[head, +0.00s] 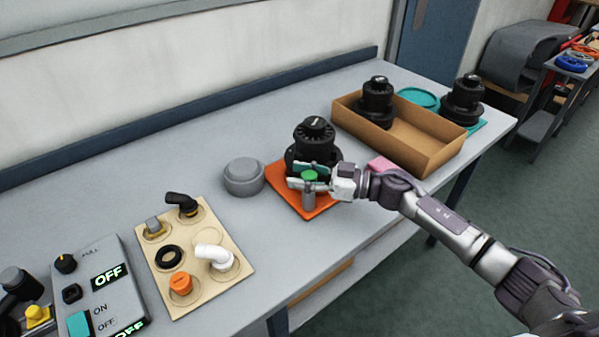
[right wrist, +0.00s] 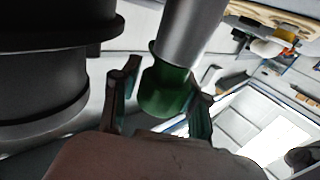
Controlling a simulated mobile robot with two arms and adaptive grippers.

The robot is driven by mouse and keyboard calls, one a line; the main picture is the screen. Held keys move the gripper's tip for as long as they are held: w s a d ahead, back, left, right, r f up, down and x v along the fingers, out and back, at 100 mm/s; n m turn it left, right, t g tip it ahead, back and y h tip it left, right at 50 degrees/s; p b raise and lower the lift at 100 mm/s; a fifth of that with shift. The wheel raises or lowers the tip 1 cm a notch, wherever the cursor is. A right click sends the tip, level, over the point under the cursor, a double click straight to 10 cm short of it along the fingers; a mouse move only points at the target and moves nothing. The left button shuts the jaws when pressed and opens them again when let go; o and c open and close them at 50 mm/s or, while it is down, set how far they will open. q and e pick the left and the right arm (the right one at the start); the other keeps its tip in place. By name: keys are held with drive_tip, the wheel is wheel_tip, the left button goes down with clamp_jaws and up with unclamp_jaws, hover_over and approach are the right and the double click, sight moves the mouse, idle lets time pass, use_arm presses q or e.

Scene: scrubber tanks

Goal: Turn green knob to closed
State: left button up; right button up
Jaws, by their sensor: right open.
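The green knob (head: 309,175) sits on a grey cylindrical stem (head: 308,199) at the front of the orange plate (head: 328,203), beside a black scrubber tank (head: 314,142). My right gripper (head: 293,176) is open, with one finger on each side of the knob. The right wrist view shows the green knob (right wrist: 165,90) and its grey stem (right wrist: 190,32) between the open fingers (right wrist: 170,72). I cannot tell whether the fingers touch it. The black tank body (right wrist: 45,75) is close beside one finger. My left gripper is out of view.
A cardboard tray (head: 428,152) holding a black tank stands behind to the right, with another tank (head: 466,97) beyond. A grey round lid (head: 243,177) lies left of the orange plate. A beige fittings board (head: 205,282) and a switch box (head: 98,290) are further left.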

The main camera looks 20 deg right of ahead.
drive_tip(key=shift+w+a, duration=0.1)
drive_tip(key=shift+a, duration=0.1)
drive_tip(key=shift+c, duration=0.2)
drive_tip(key=c, duration=0.8)
drive_tip(key=shift+a, duration=0.1)
clamp_jaws()
drive_tip(key=shift+w+f, duration=0.15)
